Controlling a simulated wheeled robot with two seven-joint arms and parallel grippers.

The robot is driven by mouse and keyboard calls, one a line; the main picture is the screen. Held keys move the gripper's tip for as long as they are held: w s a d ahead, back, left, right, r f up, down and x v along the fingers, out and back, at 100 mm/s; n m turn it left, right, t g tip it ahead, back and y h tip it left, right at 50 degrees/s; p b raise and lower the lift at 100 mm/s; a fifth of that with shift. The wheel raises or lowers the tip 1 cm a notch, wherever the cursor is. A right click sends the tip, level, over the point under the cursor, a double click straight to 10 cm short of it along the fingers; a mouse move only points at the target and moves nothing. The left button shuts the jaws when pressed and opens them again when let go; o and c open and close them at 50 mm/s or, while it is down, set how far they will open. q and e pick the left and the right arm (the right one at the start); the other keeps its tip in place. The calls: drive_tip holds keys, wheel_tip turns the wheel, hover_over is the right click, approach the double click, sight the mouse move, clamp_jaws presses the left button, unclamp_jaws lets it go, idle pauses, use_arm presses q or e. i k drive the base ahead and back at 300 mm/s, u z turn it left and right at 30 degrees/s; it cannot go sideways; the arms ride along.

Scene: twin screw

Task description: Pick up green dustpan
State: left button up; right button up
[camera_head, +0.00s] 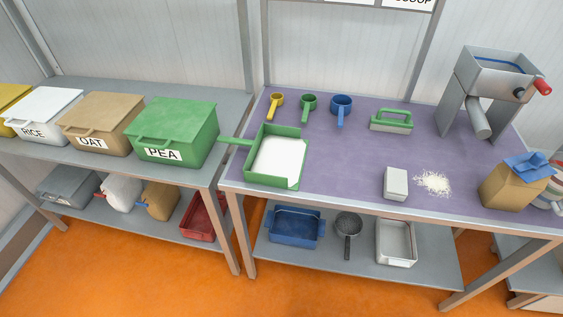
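The green dustpan (249,161) lies on the purple-topped table near its left front corner. It has green side walls, a pale white inner floor, and a green handle that points left over the table's edge towards the green PEA bin. Nothing covers it. Neither of my grippers shows in the head view.
The purple table (340,165) also holds yellow, green and blue scoops (341,107), a green brush (391,121), a white block (396,183), spilled white grains (433,182), a brown bag (516,181) and a metal hopper (494,75). The PEA bin (177,129) stands close left of the dustpan.

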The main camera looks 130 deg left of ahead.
sight(276, 158)
drive_tip(key=u, duration=4.45)
drive_tip(key=i, duration=0.5)
drive_tip(key=z, duration=0.05)
drive_tip(key=k, duration=1)
drive_tip(key=u, duration=1.15)
drive_tip(key=i, duration=1)
drive_tip(key=z, duration=2.05)
